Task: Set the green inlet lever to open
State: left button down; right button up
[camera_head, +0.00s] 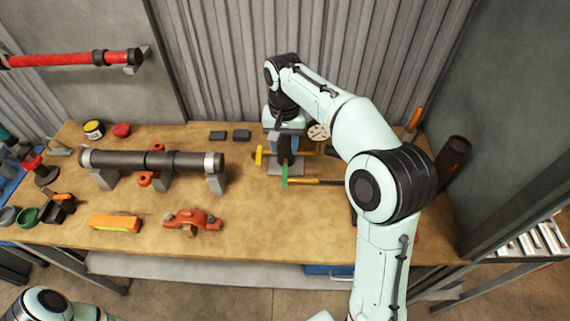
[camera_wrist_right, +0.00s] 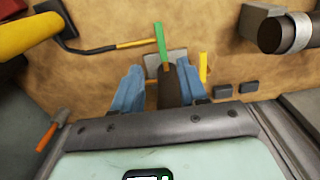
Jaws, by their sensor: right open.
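The green lever (camera_head: 285,177) points toward the front edge of the bench in the head view, and it also shows in the wrist view (camera_wrist_right: 161,45). My right gripper (camera_head: 285,148) reaches down over the fitting that bears the lever. In the wrist view its blue fingers (camera_wrist_right: 167,85) are apart, one on each side of a dark part at the lever's root. I cannot tell whether they touch it. A yellow lever (camera_head: 259,155) stands left of the green one in the head view. My arm and gripper hide much of the fitting. My left gripper is out of view.
A dark pipe (camera_head: 140,160) rests on blocks at left. An orange clamp (camera_head: 192,220) and an orange level (camera_head: 114,223) lie in front. A long-handled tool (camera_head: 318,182) lies right of the lever. The bench front centre (camera_head: 285,230) is clear.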

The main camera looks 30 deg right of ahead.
aim_at(285, 180)
pick_arm(q)
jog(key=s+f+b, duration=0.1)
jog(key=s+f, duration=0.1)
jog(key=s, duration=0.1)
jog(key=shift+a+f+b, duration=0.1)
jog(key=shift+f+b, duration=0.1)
jog(key=shift+b, duration=0.15)
pick_arm(e)
jog(key=f, duration=1.3)
jog(key=shift+s+a+f, duration=0.1)
jog(key=shift+s, duration=0.1)
jog(key=shift+c, duration=0.3)
grip_shut()
